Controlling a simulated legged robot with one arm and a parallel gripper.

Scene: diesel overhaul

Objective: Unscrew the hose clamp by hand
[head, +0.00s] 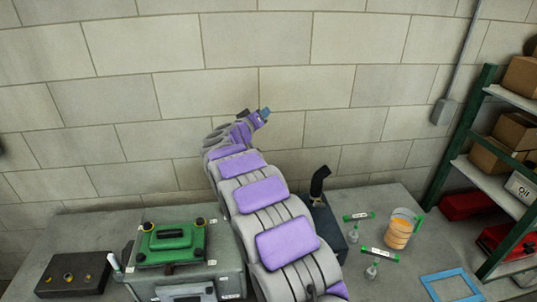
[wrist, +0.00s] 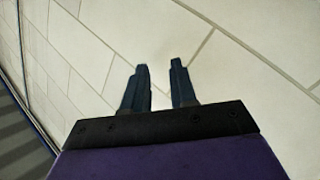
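My gripper (head: 264,114) is raised in front of the block wall, above the workbench, at the end of my purple and grey arm. In the wrist view my gripper (wrist: 160,72) shows two dark fingers apart with only wall between them, so it is open and empty. A black bent hose (head: 319,182) stands up from a dark box-like unit (head: 328,228) just right of my arm; my arm hides part of that unit. I cannot make out a hose clamp in either view.
A green-topped machine (head: 172,245) stands left of my arm, beside a black box with knobs (head: 75,273). At right are a jug of orange liquid (head: 401,230), green-marked labels, a blue frame (head: 452,287) and a green shelf rack (head: 460,140) with boxes.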

